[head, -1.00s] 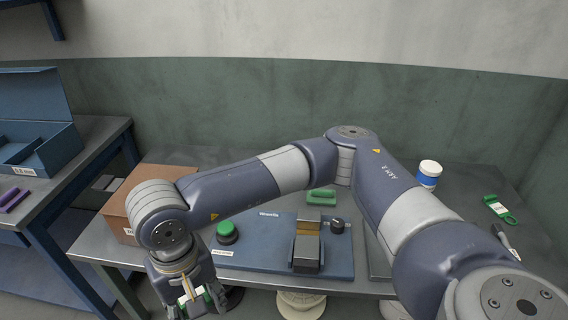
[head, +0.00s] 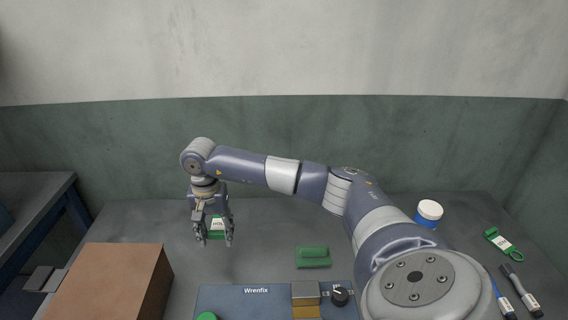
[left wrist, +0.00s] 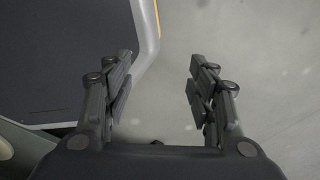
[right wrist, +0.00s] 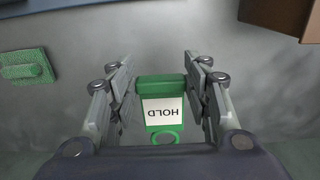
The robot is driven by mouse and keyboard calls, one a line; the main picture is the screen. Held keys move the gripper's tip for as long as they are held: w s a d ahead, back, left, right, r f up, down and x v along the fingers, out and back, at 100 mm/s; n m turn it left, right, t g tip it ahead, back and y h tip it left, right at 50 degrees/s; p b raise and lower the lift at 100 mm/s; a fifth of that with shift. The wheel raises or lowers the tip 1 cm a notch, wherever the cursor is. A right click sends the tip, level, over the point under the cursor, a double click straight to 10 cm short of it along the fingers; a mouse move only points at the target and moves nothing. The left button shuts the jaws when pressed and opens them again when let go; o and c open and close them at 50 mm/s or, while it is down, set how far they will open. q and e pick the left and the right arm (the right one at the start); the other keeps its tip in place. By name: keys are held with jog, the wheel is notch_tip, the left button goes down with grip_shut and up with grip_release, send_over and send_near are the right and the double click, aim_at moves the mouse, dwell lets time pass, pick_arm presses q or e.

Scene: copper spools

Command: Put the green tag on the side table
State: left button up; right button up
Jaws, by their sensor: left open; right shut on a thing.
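My right gripper (head: 213,241) is shut on a green tag (head: 217,226) with a white label. In the right wrist view the tag (right wrist: 162,103) sits between the fingers and its label reads HOLD. They are above the back left part of the workbench. The side table (head: 35,185) stands at the far left of the head view, only partly in frame. My left gripper (left wrist: 160,95) is open and empty in its wrist view, with grey floor below; it is out of the head view.
A brown box (head: 105,285) stands at the workbench's front left. A green block (head: 313,257) and the Wrenfix panel (head: 240,298) lie right of it. A white-and-blue jar (head: 429,213), another green tag (head: 498,243) and markers (head: 521,290) are at right.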

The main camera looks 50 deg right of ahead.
jog(key=b, duration=0.3)
send_over(223, 264)
notch_tip(223, 264, down, 5)
jog(key=shift+s+r, duration=0.1)
jog(key=shift+r, duration=0.05)
jog(key=shift+f+b, duration=0.4)
jog(key=shift+f, duration=0.4)
notch_tip(223, 264, down, 4)
jog(key=shift+a+r+b, duration=0.1)
jog(key=shift+r+b, duration=0.05)
jog(key=shift+b, duration=0.95)
pick_arm(q)
jog(key=f, duration=0.5)
jog(key=shift+d+f, duration=0.3)
jog(key=shift+f, duration=0.1)
jog(key=shift+f, duration=0.1)
pick_arm(e)
jog(key=o, duration=0.9)
jog(key=shift+c, duration=0.2)
